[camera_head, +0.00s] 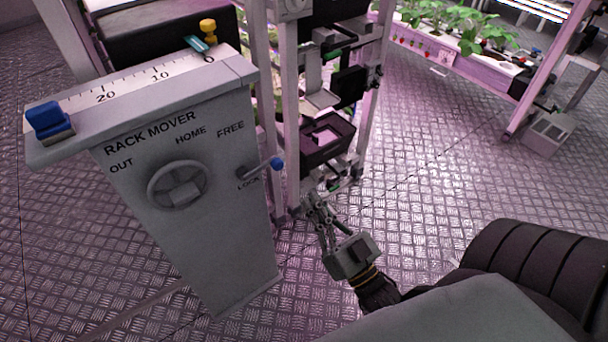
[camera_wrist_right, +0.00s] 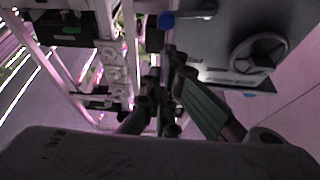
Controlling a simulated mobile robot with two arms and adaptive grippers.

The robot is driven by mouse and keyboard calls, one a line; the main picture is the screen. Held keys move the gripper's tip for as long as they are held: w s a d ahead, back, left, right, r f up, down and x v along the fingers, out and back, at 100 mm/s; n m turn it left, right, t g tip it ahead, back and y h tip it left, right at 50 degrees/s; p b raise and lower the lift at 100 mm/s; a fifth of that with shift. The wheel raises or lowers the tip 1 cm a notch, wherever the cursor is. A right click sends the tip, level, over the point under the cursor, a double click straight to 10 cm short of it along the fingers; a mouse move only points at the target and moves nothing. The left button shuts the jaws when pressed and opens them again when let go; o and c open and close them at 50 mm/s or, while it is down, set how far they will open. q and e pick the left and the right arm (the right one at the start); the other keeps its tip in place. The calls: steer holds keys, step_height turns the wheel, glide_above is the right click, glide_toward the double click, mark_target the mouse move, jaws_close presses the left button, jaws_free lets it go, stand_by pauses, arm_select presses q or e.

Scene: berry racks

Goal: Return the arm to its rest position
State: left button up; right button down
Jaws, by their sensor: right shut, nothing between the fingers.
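My right gripper (camera_head: 317,207) is in the head view just right of the rack mover's grey post, above the metal floor, with its fingers together and nothing held. In the right wrist view its fingers (camera_wrist_right: 165,115) point up toward the rack frame and the grey panel. My right arm (camera_head: 375,285) runs back from it toward the lower right. My left gripper does not show.
The grey rack mover (camera_head: 200,240) stands at left with a handwheel (camera_head: 177,186), a blue-tipped lever (camera_head: 276,163) and a blue slider (camera_head: 47,119) on its scale. A rack frame (camera_head: 290,110) stands behind. Patterned floor (camera_head: 430,150) is free to the right.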

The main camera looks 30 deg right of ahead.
steer(key=shift+s+f, duration=0.15)
steer(key=shift+s, duration=0.25)
steer(key=a+f+n+g, duration=0.1)
steer(key=a+f+g, duration=0.35)
steer(key=f, duration=0.85)
steer(key=a+f+g, duration=0.1)
steer(key=f+g, duration=0.7)
steer(key=f, duration=0.5)
steer(key=s+a+f+n+g+p, duration=0.1)
steer(key=s+f+g+p, duration=0.6)
steer(key=s+f, duration=0.7)
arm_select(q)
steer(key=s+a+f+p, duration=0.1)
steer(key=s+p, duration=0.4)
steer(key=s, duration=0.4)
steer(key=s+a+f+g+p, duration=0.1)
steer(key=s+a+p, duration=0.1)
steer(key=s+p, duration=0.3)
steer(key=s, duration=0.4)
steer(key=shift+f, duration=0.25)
arm_select(e)
steer(key=s+d+g, duration=0.1)
steer(key=s, duration=0.7)
steer(key=s+d+r+g, duration=0.1)
steer(key=s, duration=0.7)
steer(key=shift+s+d+r+n, duration=0.25)
steer(key=shift+d+r+n, duration=0.05)
steer(key=shift+d, duration=0.05)
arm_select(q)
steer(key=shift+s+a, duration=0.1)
